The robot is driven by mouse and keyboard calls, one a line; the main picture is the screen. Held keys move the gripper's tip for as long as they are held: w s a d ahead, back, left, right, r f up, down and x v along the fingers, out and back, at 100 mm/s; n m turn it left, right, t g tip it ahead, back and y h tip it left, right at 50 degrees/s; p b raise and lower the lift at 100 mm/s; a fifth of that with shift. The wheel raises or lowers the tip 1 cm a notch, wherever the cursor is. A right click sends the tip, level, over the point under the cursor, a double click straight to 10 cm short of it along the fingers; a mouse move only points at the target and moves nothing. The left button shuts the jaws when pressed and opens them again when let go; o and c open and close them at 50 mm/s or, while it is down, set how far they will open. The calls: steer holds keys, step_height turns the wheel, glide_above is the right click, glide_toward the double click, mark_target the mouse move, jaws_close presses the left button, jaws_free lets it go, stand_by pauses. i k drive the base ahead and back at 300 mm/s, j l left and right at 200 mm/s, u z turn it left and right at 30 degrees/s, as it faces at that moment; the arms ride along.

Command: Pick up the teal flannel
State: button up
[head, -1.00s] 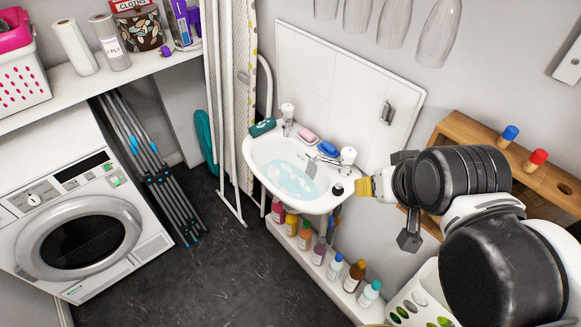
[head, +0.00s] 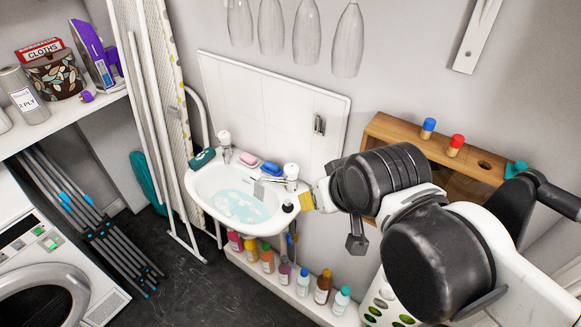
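A small dark teal item (head: 202,158), possibly the teal flannel rolled up, lies on the left back rim of the white sink (head: 193,190). Another teal shape (head: 515,168) shows at the right end of the wooden shelf unit; I cannot tell which of them is the flannel.
Pink soap (head: 248,158), a blue item (head: 271,168) and taps sit at the sink's back. Several bottles (head: 322,287) stand on a low ledge below. The wooden unit (head: 410,138) holds blue and red pegs. An ironing board (head: 160,70) stands left. Dark floor (head: 205,285) is open at front.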

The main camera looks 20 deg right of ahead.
mark_target(198, 162)
steer(key=i+j+z, duration=0.1)
steer(key=j+z, duration=0.2)
steer(key=j, duration=0.9)
steer(key=j+z, duration=0.3)
steer(key=j, duration=0.9)
